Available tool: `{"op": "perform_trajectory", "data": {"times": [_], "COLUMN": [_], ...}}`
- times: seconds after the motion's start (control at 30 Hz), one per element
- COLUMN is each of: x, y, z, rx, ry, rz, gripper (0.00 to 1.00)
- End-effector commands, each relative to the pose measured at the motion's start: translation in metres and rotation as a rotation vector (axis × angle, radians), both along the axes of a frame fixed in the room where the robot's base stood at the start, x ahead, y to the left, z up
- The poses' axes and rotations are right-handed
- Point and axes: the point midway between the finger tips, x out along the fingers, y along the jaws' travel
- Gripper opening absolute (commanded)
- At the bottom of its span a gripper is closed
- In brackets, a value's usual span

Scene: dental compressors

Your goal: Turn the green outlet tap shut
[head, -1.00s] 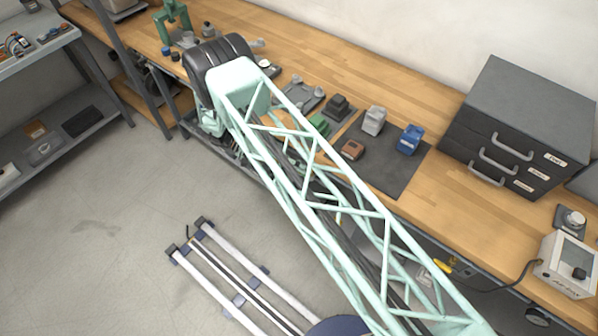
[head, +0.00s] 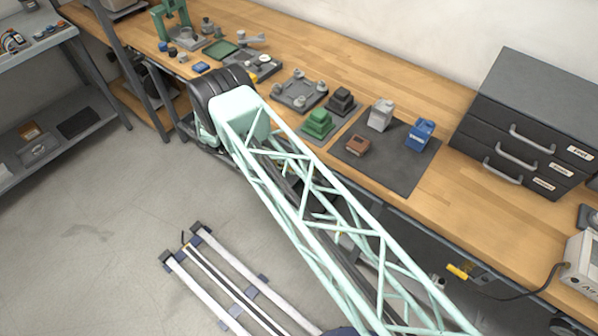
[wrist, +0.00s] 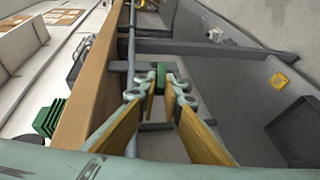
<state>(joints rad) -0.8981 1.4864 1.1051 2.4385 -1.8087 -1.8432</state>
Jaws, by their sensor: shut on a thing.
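The green outlet tap (wrist: 161,72) shows in the wrist view as a small green block under the bench's front edge, by a grey pipe. My gripper (wrist: 162,88) has its two flat tan fingers closed in on it, one on each side. The fingertips hide part of the tap, and its turn angle is hard to read. In the head view my arm crosses the picture, and neither the gripper nor the green tap can be made out.
The wooden bench edge (wrist: 88,100) runs close along the left of my gripper. Grey frame bars (wrist: 215,48) cross beyond it. A yellow-handled part (head: 457,271) sticks out under the bench. A black drawer cabinet (head: 530,125) and small blocks on a dark mat (head: 395,176) stand on top.

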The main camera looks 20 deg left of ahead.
Motion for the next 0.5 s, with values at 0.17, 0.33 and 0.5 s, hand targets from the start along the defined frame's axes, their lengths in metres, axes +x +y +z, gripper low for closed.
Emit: {"op": "perform_trajectory", "data": {"times": [0.17, 0.33, 0.5], "x": [0.0009, 0.0012, 0.001], "y": [0.0, 0.0, 0.0], "z": [-0.0049, -0.0049, -0.0041], "rx": [-0.038, -0.063, -0.078], "ry": [0.015, 0.024, 0.031], "rz": [0.001, 0.001, 0.001], "gripper": [0.0, 0.0, 0.0]}}
